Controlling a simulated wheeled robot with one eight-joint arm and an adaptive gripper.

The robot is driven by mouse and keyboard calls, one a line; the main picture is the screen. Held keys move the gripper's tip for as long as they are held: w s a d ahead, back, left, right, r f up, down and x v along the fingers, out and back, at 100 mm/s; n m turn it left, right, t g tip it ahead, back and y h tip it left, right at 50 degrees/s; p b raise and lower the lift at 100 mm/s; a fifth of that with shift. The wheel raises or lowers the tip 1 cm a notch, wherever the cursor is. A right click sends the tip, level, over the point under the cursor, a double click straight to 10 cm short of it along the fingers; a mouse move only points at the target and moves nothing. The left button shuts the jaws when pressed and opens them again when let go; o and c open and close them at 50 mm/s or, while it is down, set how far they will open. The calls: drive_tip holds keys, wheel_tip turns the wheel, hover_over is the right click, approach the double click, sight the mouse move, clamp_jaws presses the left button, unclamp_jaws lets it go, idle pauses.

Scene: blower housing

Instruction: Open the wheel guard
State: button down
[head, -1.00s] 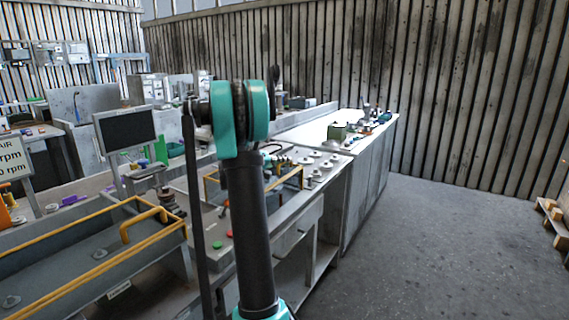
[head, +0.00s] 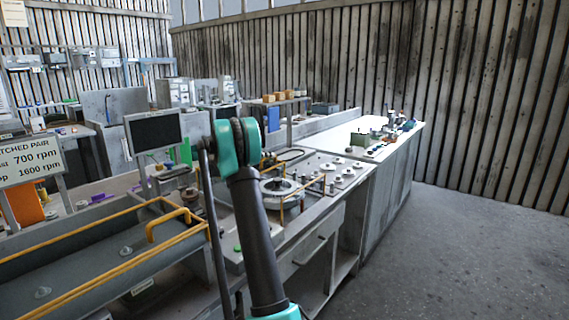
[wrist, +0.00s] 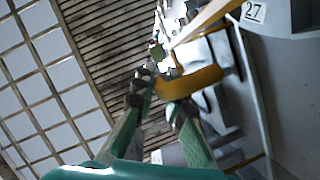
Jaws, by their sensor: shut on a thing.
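In the wrist view, my gripper (wrist: 162,97) has its two teal fingers at a thick curved yellow handle (wrist: 195,84), and is shut on it. The handle is attached near a grey panel. In the head view, a yellow-barred guard frame (head: 323,186) stands around a round pale wheel (head: 280,187) on the bench. My arm covers the left part of this frame, and my gripper is hidden there. How far the guard is open cannot be told.
A grey trough with yellow rails (head: 75,270) and its own yellow handle (head: 172,222) fills the left foreground. A dark monitor (head: 153,131) and a sign (head: 30,160) stand behind it. Small round parts (head: 340,172) lie right of the wheel. The floor (head: 460,240) at right is clear.

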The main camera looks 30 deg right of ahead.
drive_tip(key=w+a, duration=0.1)
drive_tip(key=w, duration=0.1)
drive_tip(key=w+a, duration=0.1)
drive_tip(key=w, duration=0.2)
drive_tip(key=w+a, duration=0.1)
drive_tip(key=w, duration=0.1)
drive_tip(key=shift+w+a, duration=0.1)
drive_tip(key=shift+w, duration=0.1)
drive_tip(key=shift+w+r, duration=0.1)
drive_tip(key=c, duration=1.6)
unclamp_jaws()
drive_tip(key=shift+a, duration=0.1)
drive_tip(key=shift+o, duration=0.2)
drive_tip(key=shift+v, duration=3.65)
drive_tip(key=shift+a, duration=0.1)
